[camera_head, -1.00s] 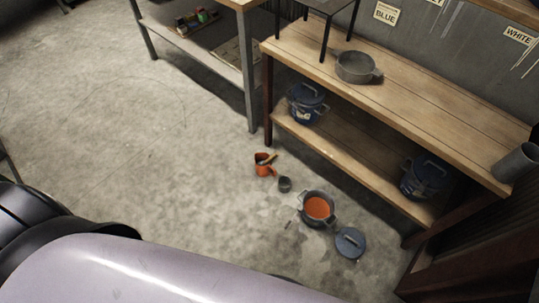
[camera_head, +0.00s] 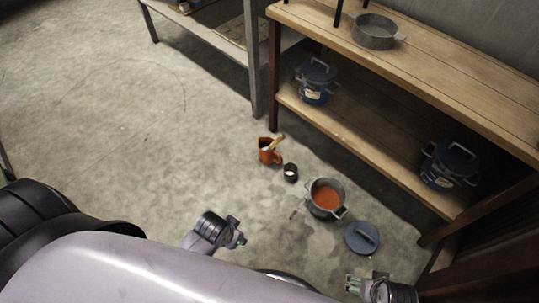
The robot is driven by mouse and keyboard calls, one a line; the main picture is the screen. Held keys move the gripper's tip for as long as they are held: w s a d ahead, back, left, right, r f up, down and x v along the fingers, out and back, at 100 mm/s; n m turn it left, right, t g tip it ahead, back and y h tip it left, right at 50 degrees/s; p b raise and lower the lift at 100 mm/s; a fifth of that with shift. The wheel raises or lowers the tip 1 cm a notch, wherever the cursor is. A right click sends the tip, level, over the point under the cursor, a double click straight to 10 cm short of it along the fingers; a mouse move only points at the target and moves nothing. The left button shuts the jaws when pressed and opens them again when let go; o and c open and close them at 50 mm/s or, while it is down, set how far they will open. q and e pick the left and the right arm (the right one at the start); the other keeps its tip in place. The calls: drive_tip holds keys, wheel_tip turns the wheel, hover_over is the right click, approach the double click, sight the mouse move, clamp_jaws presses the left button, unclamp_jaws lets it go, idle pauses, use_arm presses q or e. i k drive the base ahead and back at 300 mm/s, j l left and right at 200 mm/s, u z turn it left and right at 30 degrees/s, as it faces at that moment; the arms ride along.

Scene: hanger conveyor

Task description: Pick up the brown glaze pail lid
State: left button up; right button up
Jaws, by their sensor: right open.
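A round blue-grey lid with a bar handle (camera_head: 363,238) lies on the concrete floor, handle up. Beside it, up and to the left, stands an open grey pail (camera_head: 341,212) with orange-brown glaze inside. No gripper touches the lid. My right gripper (camera_head: 354,284) is at the bottom right, below the lid in the picture, open and empty. What seems to be my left gripper (camera_head: 238,238) is at the bottom, left of the pail; its jaws are too small to read. My own pale arm or body covers the bottom left.
An orange jug (camera_head: 268,152) and a small dark cup (camera_head: 290,172) stand on the floor left of the pail. A wooden bench (camera_head: 440,88) holds a grey pan (camera_head: 375,32); its lower shelf holds lidded blue pails (camera_head: 316,82) (camera_head: 449,165). The left floor is clear.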

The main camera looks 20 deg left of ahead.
sight(362, 237)
drive_tip(key=j+z, duration=0.2)
drive_tip(key=z, duration=0.2)
drive_tip(key=i+j+z, duration=0.1)
drive_tip(key=j+z, duration=0.2)
drive_tip(key=z, duration=0.15)
drive_tip(key=j+z, duration=0.2)
drive_tip(key=z, duration=0.2)
drive_tip(key=u, duration=0.7)
drive_tip(key=z, duration=0.7)
